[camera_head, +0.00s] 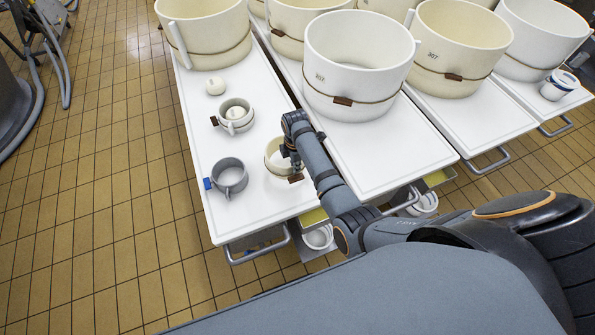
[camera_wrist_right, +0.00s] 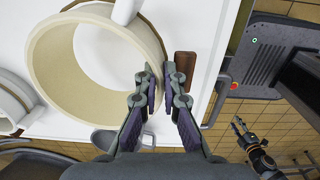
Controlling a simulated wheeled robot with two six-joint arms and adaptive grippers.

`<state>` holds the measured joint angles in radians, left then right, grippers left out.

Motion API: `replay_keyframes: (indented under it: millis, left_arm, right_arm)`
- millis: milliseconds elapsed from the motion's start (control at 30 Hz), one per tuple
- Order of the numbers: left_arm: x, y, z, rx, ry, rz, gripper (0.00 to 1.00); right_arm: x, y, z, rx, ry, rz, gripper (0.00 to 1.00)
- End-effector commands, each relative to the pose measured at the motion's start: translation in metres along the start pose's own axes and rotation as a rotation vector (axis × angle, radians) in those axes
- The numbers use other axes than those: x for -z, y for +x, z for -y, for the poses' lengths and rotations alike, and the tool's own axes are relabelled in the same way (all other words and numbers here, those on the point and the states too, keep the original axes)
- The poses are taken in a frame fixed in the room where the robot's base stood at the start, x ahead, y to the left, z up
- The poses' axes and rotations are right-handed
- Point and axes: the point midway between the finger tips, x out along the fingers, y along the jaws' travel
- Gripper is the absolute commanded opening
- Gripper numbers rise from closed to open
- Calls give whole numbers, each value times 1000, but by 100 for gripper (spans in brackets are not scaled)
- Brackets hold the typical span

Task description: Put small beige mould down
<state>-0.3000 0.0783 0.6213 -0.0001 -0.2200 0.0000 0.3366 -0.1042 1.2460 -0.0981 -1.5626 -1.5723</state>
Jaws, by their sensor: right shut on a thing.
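The small beige mould (camera_head: 270,163) is a round, open ring-like pot at the right edge of the near left white table top (camera_head: 225,222). My right gripper (camera_head: 289,160) is at its right side. In the right wrist view the fingers (camera_wrist_right: 163,82) are shut on the rim of the mould (camera_wrist_right: 62,72). The mould looks upright, on or just above the white top; I cannot tell if it touches. A brown tag (camera_wrist_right: 185,72) is beside the fingers. My left gripper seems to show small in the right wrist view (camera_wrist_right: 238,126); its jaws are unclear.
A grey mould (camera_head: 229,175), a cream pot with a tag (camera_head: 235,113) and a white round piece (camera_head: 216,86) stand left of the held mould. The table's front strip is clear.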

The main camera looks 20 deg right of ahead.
Motion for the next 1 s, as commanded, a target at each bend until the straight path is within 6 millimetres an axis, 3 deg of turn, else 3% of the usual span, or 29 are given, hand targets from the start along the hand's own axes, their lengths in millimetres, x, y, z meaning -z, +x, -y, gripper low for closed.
replay_keyframes:
  millis: [133, 333, 667, 700, 833, 1000]
  left_arm:
    - [0, -1, 0, 0, 0, 0, 40]
    - [-1, 7, 1, 2, 1, 1, 40]
    - [-1, 7, 1, 2, 1, 1, 40]
    - [-1, 7, 1, 2, 1, 1, 40]
    - [-1, 7, 1, 2, 1, 2, 40]
    - [-1, 7, 1, 2, 1, 2, 40]
  right_arm:
    - [-5, 8, 6, 1, 1, 1, 0]
    - [-5, 39, 7, 0, 1, -1, 0]
    - [-4, 42, 7, -1, 1, -1, 0]
    - [-4, 42, 8, 1, 1, 0, 12]
    - [-4, 42, 8, 1, 1, 0, 30]
    - [-4, 42, 8, 1, 1, 0, 30]
